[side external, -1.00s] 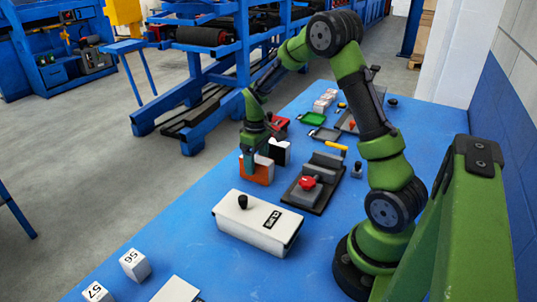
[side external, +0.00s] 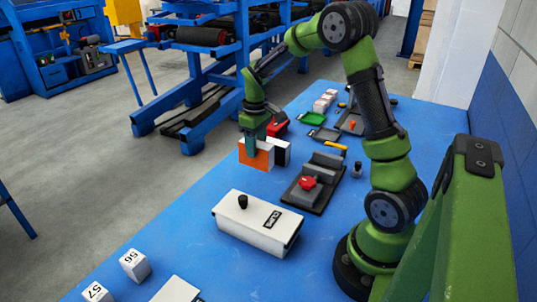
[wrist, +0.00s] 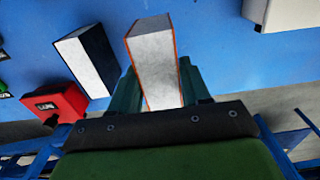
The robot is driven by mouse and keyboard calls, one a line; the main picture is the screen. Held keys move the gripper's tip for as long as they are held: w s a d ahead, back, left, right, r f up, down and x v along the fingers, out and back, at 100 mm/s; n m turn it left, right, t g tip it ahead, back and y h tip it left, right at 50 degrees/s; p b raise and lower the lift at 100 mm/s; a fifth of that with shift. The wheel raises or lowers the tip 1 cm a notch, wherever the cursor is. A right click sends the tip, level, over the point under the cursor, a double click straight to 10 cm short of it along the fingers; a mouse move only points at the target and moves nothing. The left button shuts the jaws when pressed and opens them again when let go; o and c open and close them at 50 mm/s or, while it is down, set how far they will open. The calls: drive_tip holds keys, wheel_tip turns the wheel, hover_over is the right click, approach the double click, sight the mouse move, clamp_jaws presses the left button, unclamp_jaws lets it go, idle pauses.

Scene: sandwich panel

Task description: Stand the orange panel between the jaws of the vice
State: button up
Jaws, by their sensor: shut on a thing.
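The orange panel (side external: 256,154) has orange faces and a pale core; it also shows in the wrist view (wrist: 155,65). My gripper (side external: 257,140) is shut on its upper part, with a finger on each side in the wrist view (wrist: 158,88). The panel is upright and looks to be held above the blue table. What I take for the vice (side external: 316,178) is a grey block device on a dark base with a red knob, to the right of the panel. The gap between its jaws is hard to make out.
A black-and-white panel (side external: 283,151) stands close beside the held one. A red box (side external: 278,126) is behind. A white box with a black knob (side external: 257,222) is in front. Green and dark trays (side external: 324,134) lie farther back.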

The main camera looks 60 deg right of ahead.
sight(258, 142)
drive_tip(key=r, duration=0.4)
drive_tip(key=shift+s+d+r, duration=0.1)
drive_tip(key=shift+d+r, duration=0.05)
drive_tip(key=shift+d, duration=0.2)
drive_tip(key=s+d+r+m, duration=0.2)
drive_tip(key=s+d, duration=0.6)
drive_tip(key=s+d+f+n, duration=0.2)
drive_tip(key=s+f, duration=0.3)
drive_tip(key=s, duration=0.3)
drive_tip(key=shift+s+d+f, duration=0.35)
drive_tip(key=shift+s, duration=0.05)
drive_tip(key=shift+f, duration=0.25)
drive_tip(key=shift+f, duration=0.5)
drive_tip(key=shift+f, duration=0.3)
drive_tip(key=shift+f, duration=0.4)
